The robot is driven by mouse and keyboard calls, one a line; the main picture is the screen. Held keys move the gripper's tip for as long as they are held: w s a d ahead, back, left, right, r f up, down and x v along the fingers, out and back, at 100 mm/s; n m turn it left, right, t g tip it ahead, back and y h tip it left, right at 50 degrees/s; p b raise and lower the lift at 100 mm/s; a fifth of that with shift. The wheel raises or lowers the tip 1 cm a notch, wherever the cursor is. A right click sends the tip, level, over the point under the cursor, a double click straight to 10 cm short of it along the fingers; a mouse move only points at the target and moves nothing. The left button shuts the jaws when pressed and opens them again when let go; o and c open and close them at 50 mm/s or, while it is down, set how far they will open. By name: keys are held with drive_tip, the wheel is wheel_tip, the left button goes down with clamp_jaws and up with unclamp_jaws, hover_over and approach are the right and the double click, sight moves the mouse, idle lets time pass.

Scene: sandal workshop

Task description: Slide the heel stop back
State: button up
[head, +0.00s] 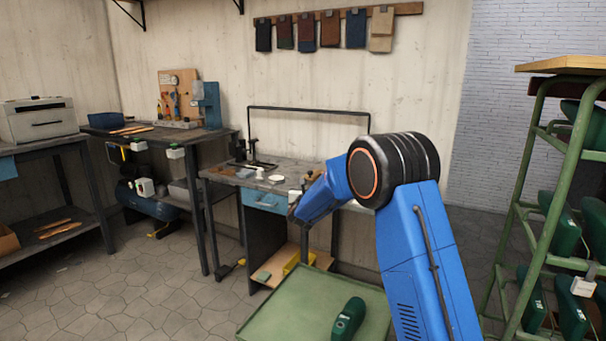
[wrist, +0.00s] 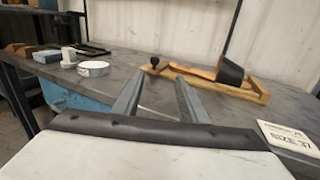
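In the wrist view a wooden jig (wrist: 206,80) lies on the grey bench top (wrist: 120,72), beyond my fingertips. I cannot tell for sure which part is the heel stop. My gripper (wrist: 158,88) is open and empty, its two grey fingers apart and pointing toward the jig without visible contact. In the head view my blue arm reaches to the bench front and hides most of the jig area.
A white round item (wrist: 93,68) and small blocks lie left on the bench. A "SIZE 37" card (wrist: 289,138) is at right. In the head view a green cart (head: 285,310) carries a green last (head: 348,318); a green rack (head: 540,200) stands right.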

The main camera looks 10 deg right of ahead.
sight(310, 173)
drive_tip(key=x, duration=1.1)
drive_tip(key=a+x, duration=0.1)
drive_tip(key=x, duration=0.5)
drive_tip(key=shift+w+f, duration=0.1)
drive_tip(key=shift+w, duration=0.35)
clamp_jaws()
drive_tip(key=shift+a, duration=0.15)
